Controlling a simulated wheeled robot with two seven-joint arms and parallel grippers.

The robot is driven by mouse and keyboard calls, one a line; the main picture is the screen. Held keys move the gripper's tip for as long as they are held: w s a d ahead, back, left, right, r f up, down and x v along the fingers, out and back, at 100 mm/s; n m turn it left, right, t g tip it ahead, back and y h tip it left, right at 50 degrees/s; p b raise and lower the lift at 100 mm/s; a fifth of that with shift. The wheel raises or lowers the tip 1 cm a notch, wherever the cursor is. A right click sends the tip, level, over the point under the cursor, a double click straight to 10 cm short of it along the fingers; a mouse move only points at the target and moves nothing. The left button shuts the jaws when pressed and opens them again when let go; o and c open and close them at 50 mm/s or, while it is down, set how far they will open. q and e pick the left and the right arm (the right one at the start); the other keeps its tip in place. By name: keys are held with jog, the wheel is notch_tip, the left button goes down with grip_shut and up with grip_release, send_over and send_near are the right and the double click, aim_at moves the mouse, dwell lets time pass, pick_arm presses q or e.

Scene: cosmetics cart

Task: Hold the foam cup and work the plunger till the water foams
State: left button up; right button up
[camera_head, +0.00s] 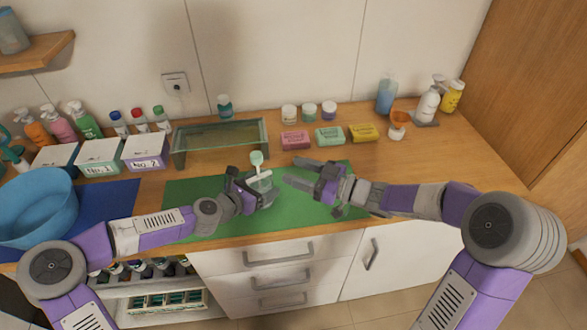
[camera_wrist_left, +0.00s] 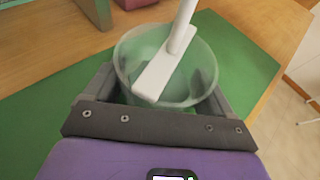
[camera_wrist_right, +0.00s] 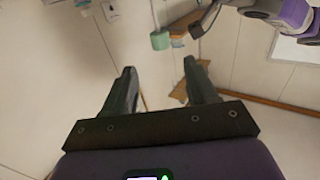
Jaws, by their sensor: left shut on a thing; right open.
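The translucent pale foam cup (camera_head: 263,187) is above the green mat (camera_head: 190,200) in the head view. My left gripper (camera_head: 258,190) is shut on it, with one finger on each side of the cup (camera_wrist_left: 140,52) in the left wrist view. The plunger (camera_head: 257,159) rises from the cup with its pale green knob on top. Its white rod and flat bar (camera_wrist_left: 162,75) show across the cup mouth. My right gripper (camera_head: 302,172) is open and empty, to the right of the plunger. The water is not clearly visible.
A glass shelf stand (camera_head: 220,140) is behind the mat. Soap bars (camera_head: 329,136) and jars (camera_head: 309,112) stand at the back. A blue basin (camera_head: 35,210) and white boxes (camera_head: 100,155) are on the left.

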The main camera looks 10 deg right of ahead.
aim_at(260, 161)
jog(key=shift+s+a+m+t+h, duration=1.7)
jog(key=shift+m+t+h, duration=0.5)
jog(key=shift+t+h, duration=0.3)
jog(key=x, duration=1.2)
jog(key=shift+d, duration=0.1)
grip_shut()
